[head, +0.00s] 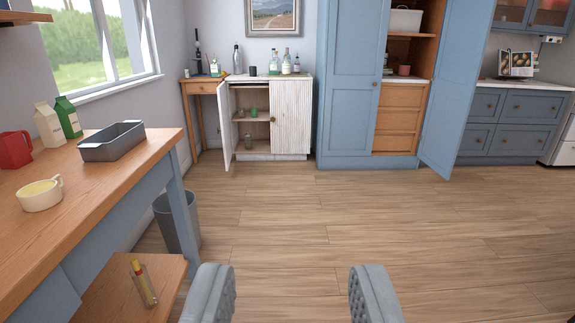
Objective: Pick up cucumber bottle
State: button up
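My gripper (291,290) is at the bottom of the view, its two grey fingers wide apart with only floor between them. I cannot tell which bottle is the cucumber bottle; labels are too small to read. Far ahead, on the white cabinet (291,112), stand a greenish bottle (274,66), a clear bottle with a pale label (286,63), a small dark-capped bottle (297,66) and a tall grey bottle (237,60). A small green-and-white bottle (215,69) stands on the wooden side table (199,87). My gripper is far from all of them.
A wooden counter (95,180) on the left holds a grey tin (112,143), cartons, a red jug and a yellow cup. A bin (179,222) stands beneath it. The white cabinet's left door and the blue cupboard's right door (449,85) stand open. The middle floor is clear.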

aim_at(216, 71)
jog(key=i+z, duration=0.1)
jog(key=i, duration=3.3)
jog(key=i+u, duration=0.15)
jog(key=i, duration=0.4)
jog(key=i+l+u, duration=0.15)
jog(key=i, duration=0.35)
jog(key=i+l+u, duration=0.2)
jog(key=i, duration=0.35)
jog(key=i+l+u, duration=0.15)
jog(key=i, duration=0.35)
